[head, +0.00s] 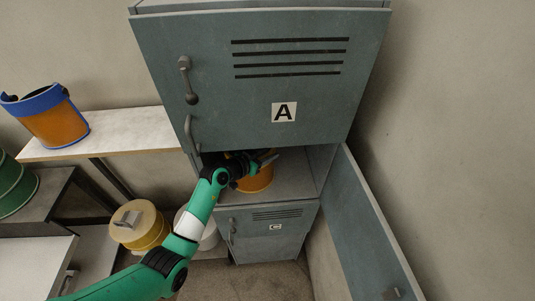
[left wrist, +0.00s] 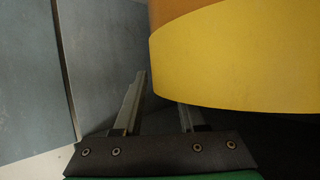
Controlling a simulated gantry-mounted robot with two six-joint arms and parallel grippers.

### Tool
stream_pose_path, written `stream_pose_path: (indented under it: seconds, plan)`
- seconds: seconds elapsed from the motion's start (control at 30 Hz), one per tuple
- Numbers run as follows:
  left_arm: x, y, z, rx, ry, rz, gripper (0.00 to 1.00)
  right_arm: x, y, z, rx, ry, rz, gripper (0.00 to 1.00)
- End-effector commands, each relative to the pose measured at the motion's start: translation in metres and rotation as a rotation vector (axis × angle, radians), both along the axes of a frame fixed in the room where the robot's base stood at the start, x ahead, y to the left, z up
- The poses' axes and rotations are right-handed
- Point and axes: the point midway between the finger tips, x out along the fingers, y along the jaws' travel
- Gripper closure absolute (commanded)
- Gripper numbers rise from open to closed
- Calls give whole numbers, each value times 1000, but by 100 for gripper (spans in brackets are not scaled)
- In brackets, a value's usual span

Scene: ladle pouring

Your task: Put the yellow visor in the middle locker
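The yellow visor (left wrist: 240,55) is a curved yellow band with an orange part above it, filling the upper right of the left wrist view. In the head view the visor (head: 258,182) shows orange-yellow inside the open middle locker (head: 290,188), on its floor, partly hidden by my gripper. My left gripper (head: 265,160) reaches into this locker at the visor. In the left wrist view its fingers stand apart; the right finger's tip is hidden by the visor and the left finger is beside its edge. I cannot tell whether they touch it. My right gripper is not in view.
The upper locker door A (head: 330,120) and lower locker door C (head: 285,238) are shut. The middle locker's door (head: 375,235) hangs open at the right. A yellow drum (head: 140,228) stands below.

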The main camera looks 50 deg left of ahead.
Motion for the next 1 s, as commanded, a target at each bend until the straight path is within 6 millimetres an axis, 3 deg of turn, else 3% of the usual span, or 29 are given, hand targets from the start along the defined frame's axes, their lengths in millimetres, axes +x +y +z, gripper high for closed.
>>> stream_pose_path:
  seconds: [0.27, 0.7, 1.0]
  plan:
    - [-7, 0, 7, 1, -1, 2, 60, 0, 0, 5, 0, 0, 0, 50]
    - [-95, -9, 44, 0, 0, 2, 60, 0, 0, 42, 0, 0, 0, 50]
    - [-111, -11, 49, 0, -1, 0, 60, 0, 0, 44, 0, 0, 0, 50]
